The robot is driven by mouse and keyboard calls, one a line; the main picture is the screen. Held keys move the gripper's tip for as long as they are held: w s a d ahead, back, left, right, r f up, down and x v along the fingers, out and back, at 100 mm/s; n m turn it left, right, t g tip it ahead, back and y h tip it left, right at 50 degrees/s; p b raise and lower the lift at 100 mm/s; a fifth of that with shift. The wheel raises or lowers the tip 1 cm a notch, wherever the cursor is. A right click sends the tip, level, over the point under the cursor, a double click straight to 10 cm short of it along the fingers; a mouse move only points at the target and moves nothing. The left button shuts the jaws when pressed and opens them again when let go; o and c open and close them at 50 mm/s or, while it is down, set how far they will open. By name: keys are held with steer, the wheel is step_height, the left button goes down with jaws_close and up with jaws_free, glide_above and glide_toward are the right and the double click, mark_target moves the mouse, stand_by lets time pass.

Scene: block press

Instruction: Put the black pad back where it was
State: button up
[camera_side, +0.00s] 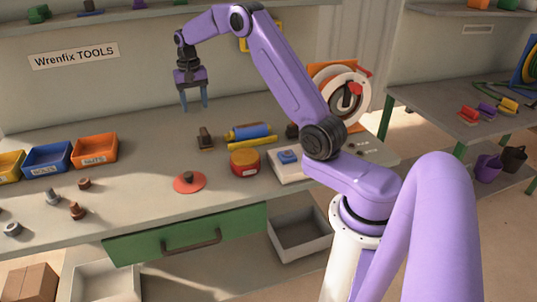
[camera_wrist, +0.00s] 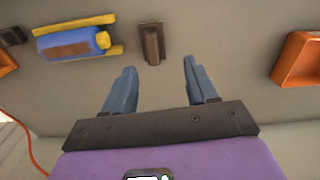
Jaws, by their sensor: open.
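My gripper (camera_side: 195,106) is open and empty, pointing down, raised above the back of the bench. In the wrist view its two blue fingers (camera_wrist: 159,66) stand apart with nothing between them. A dark brown-black block (camera_side: 205,138) is on the bench below and slightly right of the gripper. It also shows in the wrist view (camera_wrist: 152,44), just beyond the fingertips. Another small dark block (camera_side: 292,130) sits farther right, partly behind my arm, and shows at the wrist view's left edge (camera_wrist: 14,36). I cannot tell for sure which dark piece is the black pad.
A blue cylinder (camera_side: 250,131) with yellow bars lies right of the dark block. A round red-and-yellow piece (camera_side: 244,162), a red disc (camera_side: 189,182) and a pale box with a blue button (camera_side: 288,157) are nearer. An orange bin (camera_side: 95,150) stands left. The bench between is clear.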

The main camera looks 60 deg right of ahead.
steer(key=s+a+r+n, duration=0.2)
steer(key=s+a+n, duration=0.4)
steer(key=a, duration=0.5)
steer(key=s+a+r+n, duration=0.35)
steer(key=s+a, duration=0.45)
steer(key=a, duration=0.3)
steer(key=s+f+n, duration=0.3)
steer(key=s+n, duration=0.8)
steer(key=s, duration=1.6)
steer(key=shift+s+a, duration=0.25)
steer(key=shift+a, duration=0.05)
